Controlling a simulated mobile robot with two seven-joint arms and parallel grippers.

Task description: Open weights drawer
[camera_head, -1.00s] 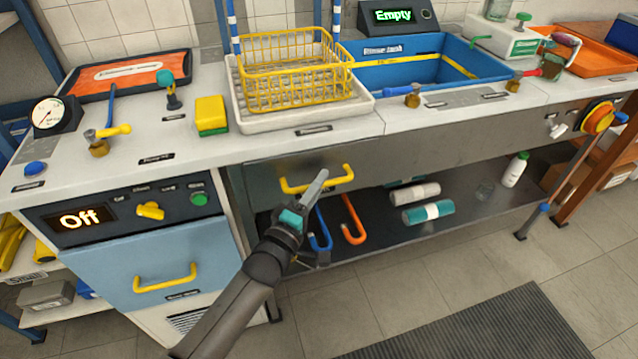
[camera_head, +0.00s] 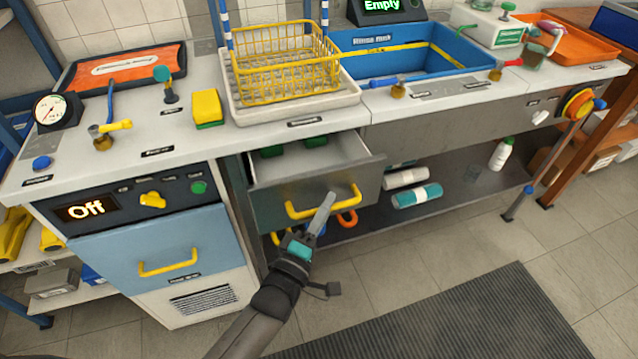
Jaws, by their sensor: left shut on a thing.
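The weights drawer (camera_head: 282,199) is a grey metal drawer under the counter, below the yellow wire basket. It stands pulled part way out, and dark green things (camera_head: 290,147) show inside at its back. Its yellow handle (camera_head: 296,214) runs across the front. My left gripper (camera_head: 323,210) is at the right part of this handle, shut on it, with its arm coming up from below. The right gripper is not in view.
A blue-fronted panel (camera_head: 160,240) with its own yellow handle is at the left. A low shelf (camera_head: 440,185) with teal and white rolls is at the right. A dark mat (camera_head: 450,325) lies on the clear floor in front.

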